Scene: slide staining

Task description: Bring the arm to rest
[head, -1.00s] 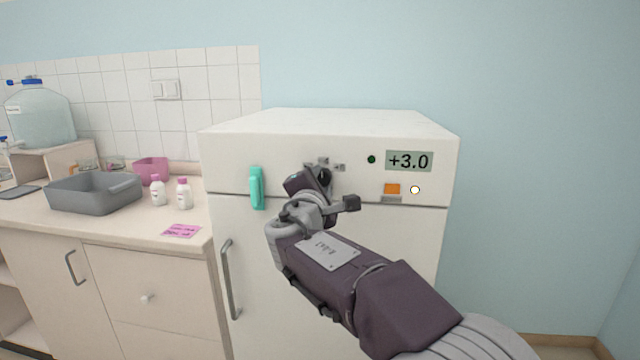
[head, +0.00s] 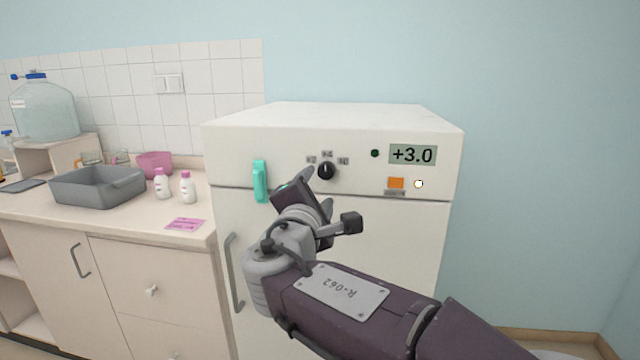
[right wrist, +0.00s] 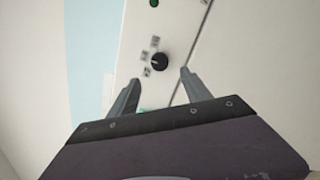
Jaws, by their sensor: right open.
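My right arm reaches in from the lower right in the head view, in front of a white fridge-like cabinet (head: 400,240). My right gripper (head: 308,180) is just below a black dial (head: 326,171) on the cabinet's upper panel. In the right wrist view, the two fingers of my right gripper (right wrist: 158,90) stand apart with nothing between them. The dial (right wrist: 160,62) shows beyond the fingertips, apart from them. My left arm and gripper are not in view.
The cabinet has a display reading +3.0 (head: 412,155), an orange switch (head: 396,183) and a teal latch (head: 260,180). The counter at left holds a grey basin (head: 98,187), two white bottles with pink caps and a pink note (head: 185,224). Wall space at right is clear.

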